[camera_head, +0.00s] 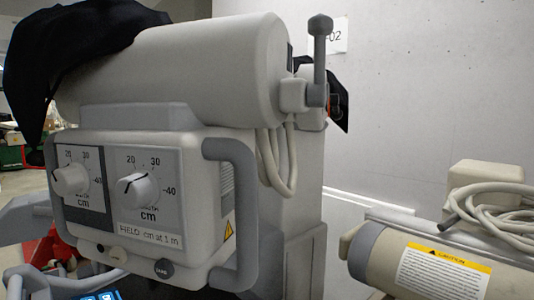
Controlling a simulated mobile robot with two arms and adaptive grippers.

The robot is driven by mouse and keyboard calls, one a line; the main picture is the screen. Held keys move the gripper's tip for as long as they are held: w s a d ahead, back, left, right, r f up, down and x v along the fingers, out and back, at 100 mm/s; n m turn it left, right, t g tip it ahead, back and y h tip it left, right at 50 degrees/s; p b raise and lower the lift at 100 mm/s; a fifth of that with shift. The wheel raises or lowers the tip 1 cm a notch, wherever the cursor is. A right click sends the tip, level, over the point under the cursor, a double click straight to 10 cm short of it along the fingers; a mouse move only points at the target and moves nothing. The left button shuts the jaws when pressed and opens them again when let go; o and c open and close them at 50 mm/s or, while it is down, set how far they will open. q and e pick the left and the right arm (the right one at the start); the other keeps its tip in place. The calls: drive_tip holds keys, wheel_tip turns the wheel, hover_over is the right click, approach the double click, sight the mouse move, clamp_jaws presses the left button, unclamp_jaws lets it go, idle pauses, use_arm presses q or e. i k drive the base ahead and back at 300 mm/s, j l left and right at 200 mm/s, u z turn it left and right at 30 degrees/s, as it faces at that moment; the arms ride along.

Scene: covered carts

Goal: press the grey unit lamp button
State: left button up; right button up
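The grey-white unit (195,180) fills the left and middle of the head view. It has a large cylinder (175,75) on top and a boxy front below with two white dials (140,190). A round dark grey button (164,268) with small light lettering, which looks like the lamp button, sits on the lower edge of that front. A pale knob or button (118,257) is to its left. Nothing is seen touching the dark button. I cannot make out either of my grippers in this view.
Grey bar handles (243,215) flank the unit's front. A black cover (75,45) drapes over its top left. A second beige unit (425,262) with a caution label and coiled cable (495,213) lies at right. Blue (100,295) and red (60,245) items show at lower left.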

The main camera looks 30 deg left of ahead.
sight(118, 256)
drive_tip(key=u, duration=1.65)
